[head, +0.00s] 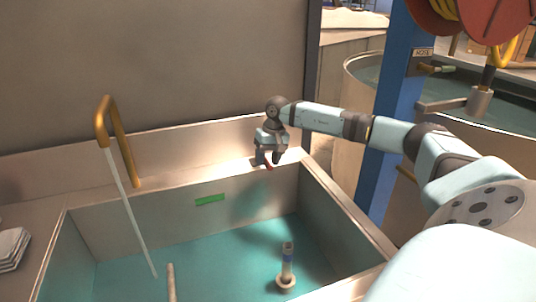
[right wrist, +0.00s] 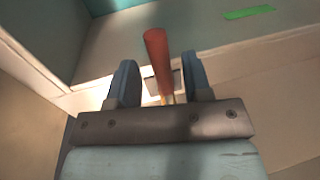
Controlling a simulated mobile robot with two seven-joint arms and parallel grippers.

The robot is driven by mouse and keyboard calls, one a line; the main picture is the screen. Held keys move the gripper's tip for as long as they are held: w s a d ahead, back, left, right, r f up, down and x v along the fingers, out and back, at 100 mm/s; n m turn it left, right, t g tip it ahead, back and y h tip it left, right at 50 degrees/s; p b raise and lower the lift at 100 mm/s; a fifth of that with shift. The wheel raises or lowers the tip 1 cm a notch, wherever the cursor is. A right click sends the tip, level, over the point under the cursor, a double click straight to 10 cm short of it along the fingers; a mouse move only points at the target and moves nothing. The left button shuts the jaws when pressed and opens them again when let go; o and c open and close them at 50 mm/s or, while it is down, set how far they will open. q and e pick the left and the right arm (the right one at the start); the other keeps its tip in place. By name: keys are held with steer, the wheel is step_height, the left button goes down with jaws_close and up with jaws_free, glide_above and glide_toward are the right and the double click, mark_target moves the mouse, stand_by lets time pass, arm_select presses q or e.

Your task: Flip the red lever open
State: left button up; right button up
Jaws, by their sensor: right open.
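The red lever (right wrist: 157,52) stands out in the right wrist view, with its red grip pointing away from my gripper. In the head view only a small red part of it (head: 269,167) shows, at the back rim of the basin, below my gripper. My right gripper (right wrist: 161,80) is open, with one finger on each side of the lever. No clear contact with the fingers shows. In the head view the right gripper (head: 270,158) hangs over the back rim near the corner. The lever's base is mostly hidden by the gripper. My left gripper is not in view.
A basin (head: 345,205) with teal water fills the front. A yellow bent pipe (head: 119,140) with a white stream stands on the left. A short upright pipe (head: 287,262) rises in the water. A blue post (head: 398,95) and a hose reel (head: 470,15) are at right.

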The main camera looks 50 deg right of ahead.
step_height(320, 180, up, 14)
steer(key=s+d, duration=0.1)
steer(key=d, duration=0.1)
steer(key=shift+s+d+f+p, duration=0.15)
steer(key=shift+d+f+p, duration=0.1)
steer(key=shift+p, duration=0.15)
